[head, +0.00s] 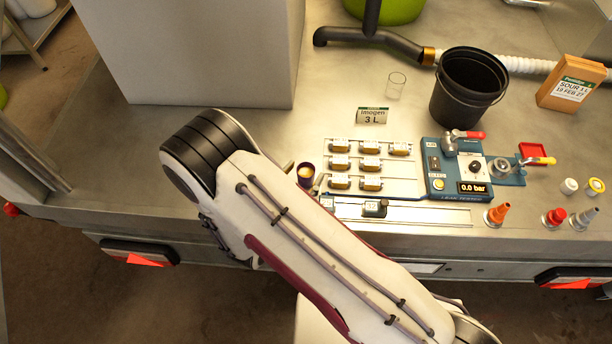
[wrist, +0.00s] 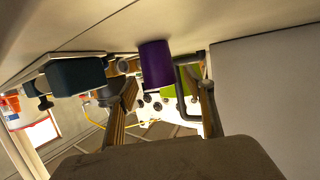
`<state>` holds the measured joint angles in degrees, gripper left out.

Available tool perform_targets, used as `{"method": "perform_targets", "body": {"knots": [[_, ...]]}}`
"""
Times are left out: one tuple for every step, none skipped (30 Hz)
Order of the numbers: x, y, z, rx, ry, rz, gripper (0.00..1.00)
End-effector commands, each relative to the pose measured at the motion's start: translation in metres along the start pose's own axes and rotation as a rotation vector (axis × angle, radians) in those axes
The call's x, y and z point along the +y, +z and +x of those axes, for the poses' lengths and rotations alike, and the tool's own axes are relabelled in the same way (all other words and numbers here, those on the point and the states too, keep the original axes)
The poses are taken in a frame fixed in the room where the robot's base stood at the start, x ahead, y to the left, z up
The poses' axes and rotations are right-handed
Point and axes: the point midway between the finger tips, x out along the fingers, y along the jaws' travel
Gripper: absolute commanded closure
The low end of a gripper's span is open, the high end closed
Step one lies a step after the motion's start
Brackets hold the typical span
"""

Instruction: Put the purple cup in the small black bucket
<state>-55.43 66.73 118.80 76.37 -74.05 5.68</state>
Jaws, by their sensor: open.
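The fingers are spread, and I cannot tell whether either touches the cup. In the head view my arm hides most of the gripper. The small black bucket (head: 454,104) stands upright at the back right of the worktop with a wire handle.
A clear glass (head: 396,85) and a name card (head: 372,116) stand between cup and bucket. The valve rows (head: 369,163) and blue control panel (head: 447,178) lie right of the cup. A grey block (head: 205,50) stands back left. A hose and orange box (head: 572,84) are near the bucket.

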Motion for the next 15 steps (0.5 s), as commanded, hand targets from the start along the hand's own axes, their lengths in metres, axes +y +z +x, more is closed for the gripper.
{"method": "perform_targets", "body": {"knots": [[0.001, 0.000, 0.006, 0.000, 0.002, 0.000, 0.47], [0.001, 0.000, 0.009, -0.001, 0.001, 0.000, 0.47], [0.001, 0.000, 0.012, -0.001, 0.002, 0.000, 0.47], [0.001, 0.000, 0.014, -0.001, 0.002, 0.000, 0.47], [0.001, 0.000, 0.016, -0.001, 0.002, 0.000, 0.47], [0.000, 0.000, 0.018, -0.001, 0.000, 0.000, 0.47], [0.000, 0.000, 0.019, -0.001, 0.000, -0.001, 0.47], [0.000, 0.000, 0.020, -0.001, -0.001, -0.001, 0.47], [0.000, 0.000, 0.021, -0.001, -0.001, -0.001, 0.47], [0.000, 0.000, 0.021, -0.001, -0.001, -0.001, 0.47], [0.000, 0.000, 0.021, -0.001, -0.001, -0.001, 0.47], [0.000, 0.000, 0.021, -0.001, -0.001, -0.001, 0.47], [0.000, 0.000, 0.021, -0.001, -0.001, -0.001, 0.47], [0.000, 0.000, 0.021, -0.001, -0.001, -0.001, 0.47], [0.000, 0.000, 0.021, -0.001, -0.001, -0.001, 0.47]]}}
